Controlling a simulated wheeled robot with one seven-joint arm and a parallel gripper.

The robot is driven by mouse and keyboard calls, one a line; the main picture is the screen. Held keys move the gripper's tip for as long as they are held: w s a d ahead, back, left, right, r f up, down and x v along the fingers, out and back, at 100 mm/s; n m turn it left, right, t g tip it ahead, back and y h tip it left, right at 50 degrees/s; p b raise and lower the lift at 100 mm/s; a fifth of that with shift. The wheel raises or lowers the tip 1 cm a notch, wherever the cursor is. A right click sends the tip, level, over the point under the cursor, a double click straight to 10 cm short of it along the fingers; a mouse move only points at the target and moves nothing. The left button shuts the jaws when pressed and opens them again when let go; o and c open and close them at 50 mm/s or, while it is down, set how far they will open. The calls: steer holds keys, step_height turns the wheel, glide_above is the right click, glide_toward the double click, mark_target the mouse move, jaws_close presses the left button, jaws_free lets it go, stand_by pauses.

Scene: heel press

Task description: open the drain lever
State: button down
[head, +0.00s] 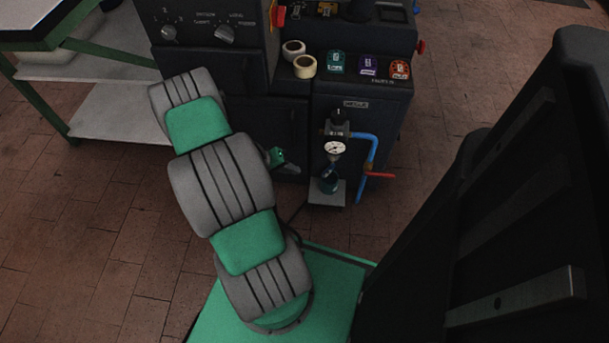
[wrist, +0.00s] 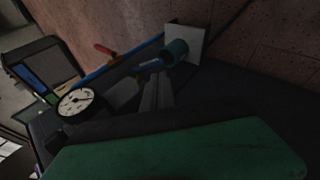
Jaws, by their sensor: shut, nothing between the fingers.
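A red lever (head: 380,174) sticks out to the right from the blue pipe (head: 369,150) on the front of the dark machine. My gripper (head: 290,168) is partly hidden behind my arm in the head view, left of the gauge and apart from the lever. In the wrist view my grey fingers (wrist: 158,90) are together and empty, with the lever beyond them to the upper left.
A white-faced gauge (head: 334,148) sits above a teal bowl (head: 328,182) and a pale plate (head: 327,193), between my gripper and the lever. Tape rolls (head: 304,67) lie on the machine's ledge. A green-framed table (head: 110,110) stands at left. Brick floor is clear right of the lever.

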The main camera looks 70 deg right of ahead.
steer(key=b, duration=0.3)
glide_toward(324, 174)
step_height(324, 174, down, 4)
steer(key=s, duration=0.1)
steer(key=shift+s+d+f+b, duration=0.15)
steer(key=shift+s+d+b, duration=0.5)
steer(key=shift+s+d, duration=0.5)
steer(key=shift+d, duration=0.3)
